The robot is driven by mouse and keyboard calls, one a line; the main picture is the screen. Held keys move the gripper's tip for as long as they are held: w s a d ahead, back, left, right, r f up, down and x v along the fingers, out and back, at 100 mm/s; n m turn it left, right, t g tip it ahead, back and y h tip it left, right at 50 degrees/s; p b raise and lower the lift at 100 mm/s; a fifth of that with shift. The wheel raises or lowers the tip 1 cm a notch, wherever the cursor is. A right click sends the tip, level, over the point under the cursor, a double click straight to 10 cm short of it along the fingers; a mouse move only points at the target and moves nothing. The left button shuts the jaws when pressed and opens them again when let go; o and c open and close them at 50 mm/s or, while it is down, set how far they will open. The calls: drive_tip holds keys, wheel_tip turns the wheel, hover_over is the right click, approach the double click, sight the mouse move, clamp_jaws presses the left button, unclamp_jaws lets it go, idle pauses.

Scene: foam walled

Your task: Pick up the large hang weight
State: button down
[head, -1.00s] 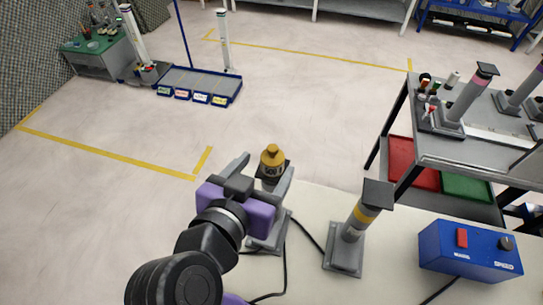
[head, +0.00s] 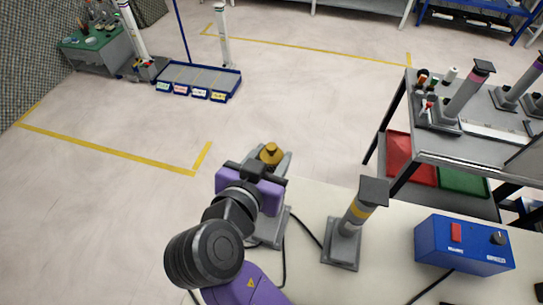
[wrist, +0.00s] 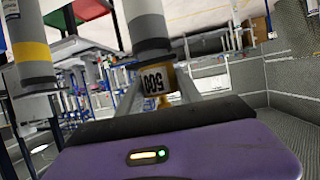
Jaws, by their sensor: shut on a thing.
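The hang weight (head: 270,153) is brass-gold with a knob on top. In the head view it shows just beyond my gripper (head: 272,166), whose fingers are shut on it from either side. My purple gripper body hides its lower part. In the wrist view, which looks upside down, the weight (wrist: 155,82) bears a "500" label and sits between the two grey fingers (wrist: 155,98). It is at the top of a grey post (wrist: 146,25); I cannot tell whether it still touches the post's top.
A second post with a yellow band (head: 357,220) stands to the right on the pale table (head: 315,280). A blue control box (head: 463,245) is further right, with dark cables nearby. A grey cart (head: 450,150) with more posts stands beyond.

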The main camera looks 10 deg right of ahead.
sight(272, 148)
drive_tip(key=shift+r, duration=0.15)
wheel_tip(272, 148, up, 20)
drive_tip(key=b, duration=0.1)
drive_tip(key=shift+s, duration=0.15)
idle(0.5)
